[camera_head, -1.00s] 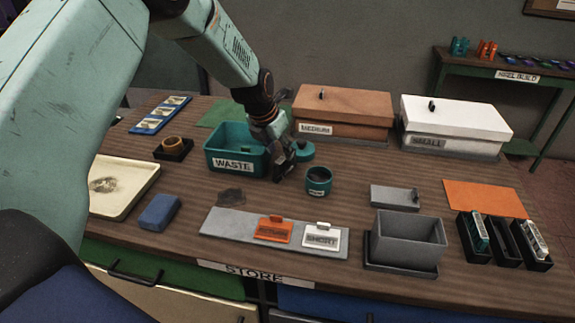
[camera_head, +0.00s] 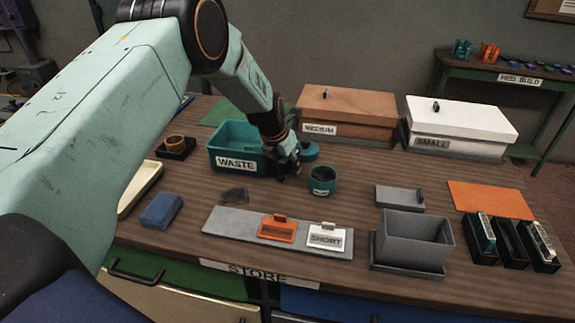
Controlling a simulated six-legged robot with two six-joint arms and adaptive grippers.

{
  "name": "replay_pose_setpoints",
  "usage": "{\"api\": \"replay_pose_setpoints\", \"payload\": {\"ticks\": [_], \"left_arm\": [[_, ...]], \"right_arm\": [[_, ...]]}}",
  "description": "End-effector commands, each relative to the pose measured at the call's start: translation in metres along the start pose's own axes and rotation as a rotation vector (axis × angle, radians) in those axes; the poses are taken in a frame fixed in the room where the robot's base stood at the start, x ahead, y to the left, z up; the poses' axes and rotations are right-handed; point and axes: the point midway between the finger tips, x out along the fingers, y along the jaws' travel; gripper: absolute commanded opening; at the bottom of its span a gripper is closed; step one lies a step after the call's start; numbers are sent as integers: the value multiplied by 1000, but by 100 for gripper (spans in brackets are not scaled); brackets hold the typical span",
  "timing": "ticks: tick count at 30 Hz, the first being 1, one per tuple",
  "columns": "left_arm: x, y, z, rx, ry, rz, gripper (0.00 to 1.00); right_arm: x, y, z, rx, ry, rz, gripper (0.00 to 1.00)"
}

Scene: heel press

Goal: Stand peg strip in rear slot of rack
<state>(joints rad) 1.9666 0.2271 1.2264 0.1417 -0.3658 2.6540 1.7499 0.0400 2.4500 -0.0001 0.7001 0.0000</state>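Three narrow black holders stand side by side at the right of the bench. The left holder (camera_head: 478,255) has a teal strip-like piece (camera_head: 486,234) in it, and the right holder (camera_head: 545,262) has a pale grey one (camera_head: 543,241). The middle holder (camera_head: 511,247) looks empty. I cannot tell which piece is the peg strip, or which slot is the rear one. My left gripper (camera_head: 287,168) points down beside the teal waste bin, left of a small teal cup (camera_head: 321,182). Its fingers are dark and small, so its opening is unclear. My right gripper is not in view.
The waste bin (camera_head: 236,163), a brown box (camera_head: 346,108) and a white box (camera_head: 460,124) stand at the back. A grey open bin (camera_head: 411,250) stands left of the holders, with an orange mat (camera_head: 490,200) behind them. A grey plate (camera_head: 232,222) bears two tags.

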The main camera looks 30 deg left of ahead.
Motion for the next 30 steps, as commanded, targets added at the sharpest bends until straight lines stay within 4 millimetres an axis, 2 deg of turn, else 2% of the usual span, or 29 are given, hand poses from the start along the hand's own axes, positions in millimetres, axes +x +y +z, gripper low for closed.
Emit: {"api": "replay_pose_setpoints", "payload": {"ticks": [2,13,26,30], "left_arm": [[0,0,0,1,0,0,32],[0,0,0,1,1,0,1],[-2,0,1,1,-1,0,0],[-16,0,8,2,-3,0,0]], "right_arm": [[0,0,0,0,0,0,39],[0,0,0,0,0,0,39],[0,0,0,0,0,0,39],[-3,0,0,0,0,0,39]]}}
